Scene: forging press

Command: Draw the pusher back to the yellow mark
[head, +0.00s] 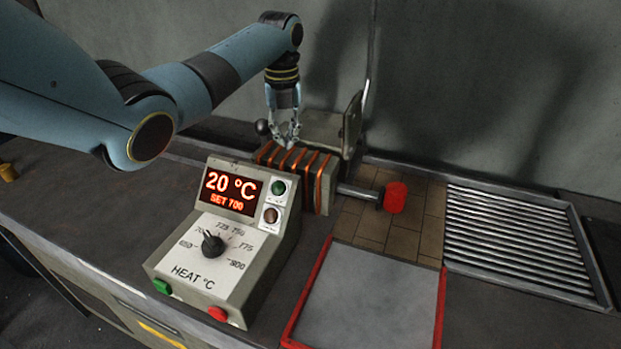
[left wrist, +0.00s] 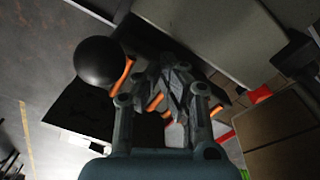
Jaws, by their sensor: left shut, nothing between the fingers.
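A black ball knob (head: 262,127) stands at the left end of the coil unit, just left of my left gripper (head: 287,140). The same knob shows large in the left wrist view (left wrist: 103,61), beside the fingers and apart from them. My left gripper (left wrist: 176,78) is shut and empty, pointing down over the orange-banded coil (head: 297,167). A grey rod (head: 358,191) with a red cylindrical end (head: 395,197) sticks out to the right of the coil. I cannot tell whether the knob and rod are one pusher. No yellow mark on the pusher is clear. My right gripper is out of view.
A heat control box (head: 222,250) reading 20 °C, set 700, stands in front of the coil. A red-edged grey plate (head: 372,295) and a slatted rack (head: 520,240) lie to the right. An upright grey panel (head: 352,124) stands close behind the gripper.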

